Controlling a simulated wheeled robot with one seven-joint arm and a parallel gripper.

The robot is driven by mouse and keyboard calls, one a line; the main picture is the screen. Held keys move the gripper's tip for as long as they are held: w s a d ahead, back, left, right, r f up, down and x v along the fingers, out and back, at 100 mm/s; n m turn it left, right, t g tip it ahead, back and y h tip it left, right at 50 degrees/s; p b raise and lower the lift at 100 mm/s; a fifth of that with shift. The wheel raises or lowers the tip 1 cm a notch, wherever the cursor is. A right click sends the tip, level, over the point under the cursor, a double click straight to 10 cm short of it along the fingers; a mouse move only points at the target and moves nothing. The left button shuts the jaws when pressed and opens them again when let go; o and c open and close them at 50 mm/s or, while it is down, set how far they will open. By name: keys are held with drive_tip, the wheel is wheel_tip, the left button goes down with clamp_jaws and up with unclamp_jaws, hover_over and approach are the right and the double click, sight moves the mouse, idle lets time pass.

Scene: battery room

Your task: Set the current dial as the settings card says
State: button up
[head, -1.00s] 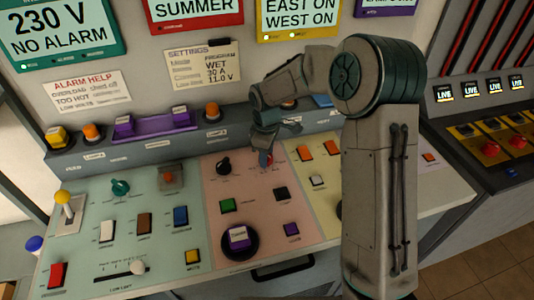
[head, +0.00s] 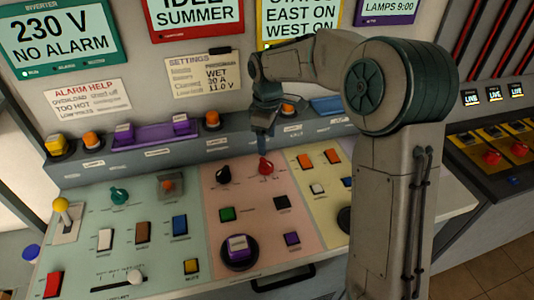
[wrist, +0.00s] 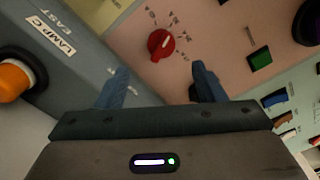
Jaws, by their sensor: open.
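A red dial (head: 265,166) with a pointer stands on the pink panel section. It also shows in the wrist view (wrist: 161,44), with small marks around it that I cannot read. A black dial (head: 223,174) stands left of it. Dial labels are too small to tell which is the current dial. The settings card (head: 202,73) on the wall shows WET, 30 A and 11.0 V. My gripper (wrist: 158,75) is open and empty, its fingers pointing down just above the red dial. In the wrist view the dial lies just beyond the fingertip gap, apparently untouched.
A ledge with orange lamps (head: 212,119) and a purple holder (head: 154,135) runs behind the panel. A green button (head: 227,214), a dark button (head: 282,202) and a large purple-topped button (head: 238,247) stand in front of the dials. Orange switches (head: 305,160) stand to the right.

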drive_tip(key=shift+r, duration=2.15)
drive_tip(key=s+d+m+t, duration=0.1)
drive_tip(key=s+d+m, duration=0.6)
drive_tip(key=s, duration=0.6)
drive_tip(key=s+d+m+t, duration=0.2)
drive_tip(key=s+d+m, duration=0.5)
drive_tip(key=s, duration=0.6)
drive_tip(key=shift+s+d, duration=0.15)
drive_tip(key=shift+d, duration=0.7)
